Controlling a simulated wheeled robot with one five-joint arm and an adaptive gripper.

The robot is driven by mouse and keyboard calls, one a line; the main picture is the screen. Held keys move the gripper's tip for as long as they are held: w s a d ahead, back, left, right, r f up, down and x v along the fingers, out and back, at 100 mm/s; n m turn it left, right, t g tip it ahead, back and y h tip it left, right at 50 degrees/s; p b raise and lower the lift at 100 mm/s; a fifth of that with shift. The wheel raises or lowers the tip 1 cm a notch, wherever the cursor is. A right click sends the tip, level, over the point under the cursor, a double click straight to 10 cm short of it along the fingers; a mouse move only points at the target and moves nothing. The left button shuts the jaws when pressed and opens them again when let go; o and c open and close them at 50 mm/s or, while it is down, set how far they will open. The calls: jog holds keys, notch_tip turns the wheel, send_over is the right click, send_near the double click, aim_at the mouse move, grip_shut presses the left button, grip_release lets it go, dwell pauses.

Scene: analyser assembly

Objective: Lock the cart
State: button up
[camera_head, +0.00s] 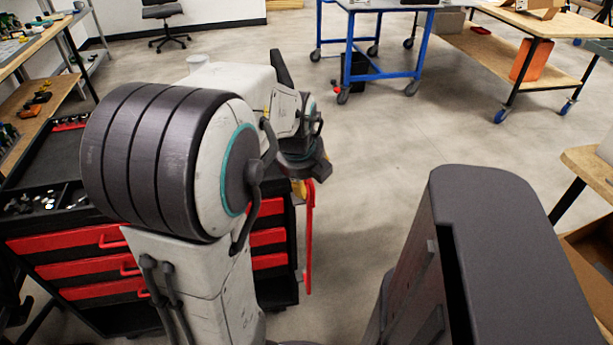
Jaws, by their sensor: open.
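A black tool cart with red drawers (82,269) stands at the left, partly hidden behind my arm. Its top tray holds small metal parts. A red bar (309,240) stands upright at the cart's right side. My gripper (312,170) is small and dark at the end of my arm, above the cart's right end near the top of the red bar. It is open, and I see nothing held in it. Its fingers are partly hidden, and I cannot tell whether it touches the bar or cart. I see no lock clearly.
A blue wheeled table (352,45) stands at the back. A wooden workbench on casters (540,22) is at the back right, another bench edge (590,165) at the right. Shelving (32,50) is at the left. The middle floor is clear.

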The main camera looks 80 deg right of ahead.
jog(key=shift+c, duration=0.3)
grip_shut()
jog(key=shift+f, duration=0.1)
dwell(0.5)
